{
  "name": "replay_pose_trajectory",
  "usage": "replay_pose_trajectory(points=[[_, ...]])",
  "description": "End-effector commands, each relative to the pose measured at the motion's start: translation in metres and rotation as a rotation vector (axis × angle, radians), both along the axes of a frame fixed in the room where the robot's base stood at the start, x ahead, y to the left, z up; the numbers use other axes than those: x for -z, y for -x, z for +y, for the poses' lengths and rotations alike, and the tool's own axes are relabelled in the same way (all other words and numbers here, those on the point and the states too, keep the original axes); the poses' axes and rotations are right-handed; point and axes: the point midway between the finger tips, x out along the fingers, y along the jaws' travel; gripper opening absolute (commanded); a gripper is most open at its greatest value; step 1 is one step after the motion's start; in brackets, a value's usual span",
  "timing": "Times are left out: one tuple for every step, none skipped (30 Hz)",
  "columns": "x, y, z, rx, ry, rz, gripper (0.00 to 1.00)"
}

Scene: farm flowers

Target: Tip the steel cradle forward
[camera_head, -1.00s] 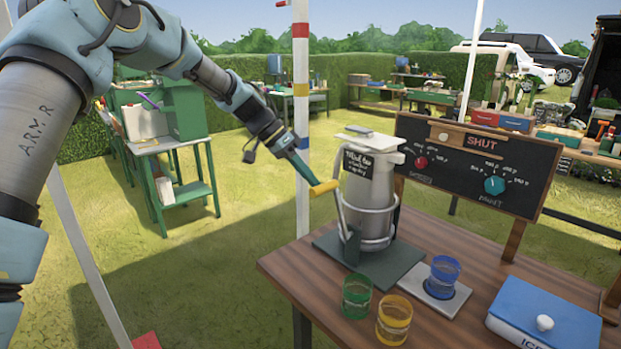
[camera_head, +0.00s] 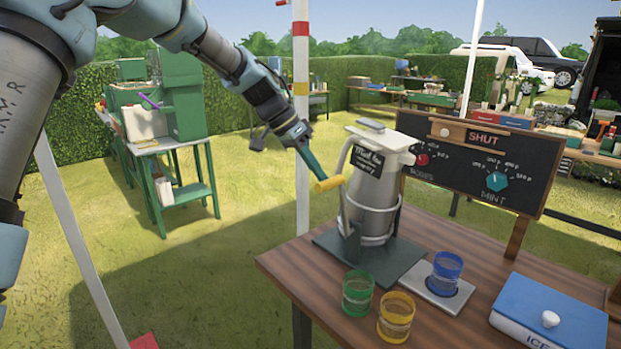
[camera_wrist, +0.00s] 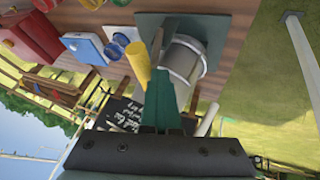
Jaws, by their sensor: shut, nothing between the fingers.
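The steel cradle (camera_head: 376,239) rings a pale metal jug (camera_head: 370,205) with a white lid and a black label. It stands on a dark plate (camera_head: 388,274), and the jug leans to the right. A bar with a yellow handle (camera_head: 329,184) sticks out on its left; the handle also shows in the wrist view (camera_wrist: 138,64). My gripper (camera_head: 314,174) is shut and empty, its tip at the yellow handle, seemingly touching it. A blue-rimmed glass (camera_head: 446,268) stands on a pale coaster (camera_head: 432,294) right of the cradle. The wrist view hides part of the jug behind my fingers.
A green glass (camera_head: 357,294) and a yellow glass (camera_head: 396,318) stand in front of the cradle. A blue-lidded ice box (camera_head: 553,306) is at the right of the wooden table (camera_head: 296,268). A black board (camera_head: 478,165) marked SHUT stands behind. A striped pole (camera_head: 302,120) rises left of the table.

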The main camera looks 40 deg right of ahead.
Motion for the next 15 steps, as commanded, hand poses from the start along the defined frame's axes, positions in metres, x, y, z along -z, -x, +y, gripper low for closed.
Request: replay_pose_trajectory(points=[[0.000,0.007,-0.001,0.005,0.002,-0.022,0.00],[-0.001,0.010,-0.001,0.006,0.002,-0.038,0.00],[-0.002,0.013,-0.001,0.007,0.001,-0.058,0.00],[-0.002,0.016,-0.001,0.006,0.001,-0.072,0.00],[-0.003,0.018,-0.001,0.006,0.002,-0.088,0.00],[-0.004,0.021,-0.001,0.007,0.002,-0.109,0.00],[-0.005,0.024,-0.001,0.006,0.002,-0.122,0.00],[-0.005,0.026,-0.001,0.007,0.002,-0.138,0.00],[-0.006,0.029,-0.001,0.006,0.001,-0.157,0.00],[-0.007,0.032,-0.001,0.006,0.001,-0.173,0.00],[-0.007,0.034,-0.001,0.007,0.001,-0.189,0.00],[-0.007,0.038,-0.001,0.006,0.000,-0.208,0.00],[-0.008,0.040,-0.001,0.007,0.000,-0.223,0.00],[-0.009,0.043,-0.001,0.007,0.001,-0.238,0.00],[-0.009,0.046,-0.001,0.007,0.001,-0.259,0.00]])
